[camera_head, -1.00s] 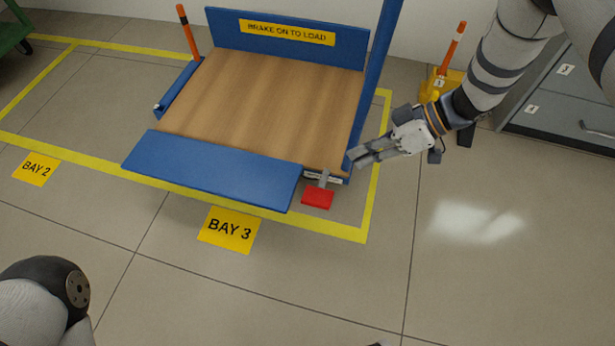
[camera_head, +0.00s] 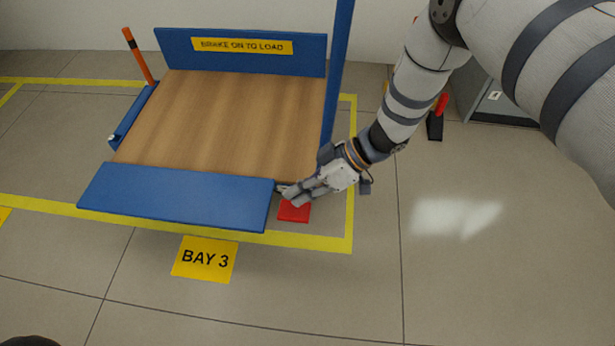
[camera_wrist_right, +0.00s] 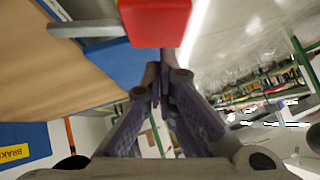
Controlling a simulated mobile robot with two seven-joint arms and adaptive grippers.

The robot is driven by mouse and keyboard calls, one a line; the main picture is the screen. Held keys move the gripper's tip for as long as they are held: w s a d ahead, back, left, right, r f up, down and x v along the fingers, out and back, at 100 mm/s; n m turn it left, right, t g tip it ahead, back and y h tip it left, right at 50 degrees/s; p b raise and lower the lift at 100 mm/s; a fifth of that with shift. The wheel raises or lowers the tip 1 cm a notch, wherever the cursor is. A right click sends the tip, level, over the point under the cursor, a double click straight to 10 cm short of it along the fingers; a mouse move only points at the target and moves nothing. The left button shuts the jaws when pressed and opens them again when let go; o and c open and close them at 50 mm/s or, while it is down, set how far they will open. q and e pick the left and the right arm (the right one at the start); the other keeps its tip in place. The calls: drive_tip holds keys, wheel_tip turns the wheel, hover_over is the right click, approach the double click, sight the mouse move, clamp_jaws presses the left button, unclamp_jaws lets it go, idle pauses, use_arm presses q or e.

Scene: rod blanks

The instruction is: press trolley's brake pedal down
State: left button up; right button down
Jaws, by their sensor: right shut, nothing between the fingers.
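The trolley has a wooden deck (camera_head: 225,120) with blue panels, the front one (camera_head: 175,197) lowered outward. Its red brake pedal (camera_head: 294,212) sticks out at the front right corner, low over the floor. My right gripper (camera_head: 285,192) is shut and empty, just above and behind the pedal in the head view, partly hiding its arm. In the right wrist view the red pedal (camera_wrist_right: 155,20) fills the top middle, beyond the fingertips (camera_wrist_right: 160,70). I cannot tell whether the fingers touch it. My left gripper is not in view.
A yellow BAY 3 floor label (camera_head: 205,258) lies in front of the trolley. A blue post (camera_head: 338,70) rises at its right side, near my right arm. An orange post (camera_head: 138,55) stands at the back left.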

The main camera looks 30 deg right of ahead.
drive_tip(key=shift+s+a+f, duration=0.1)
drive_tip(key=shift+s+f, duration=0.05)
drive_tip(key=shift+f, duration=0.55)
drive_tip(key=shift+s, duration=0.1)
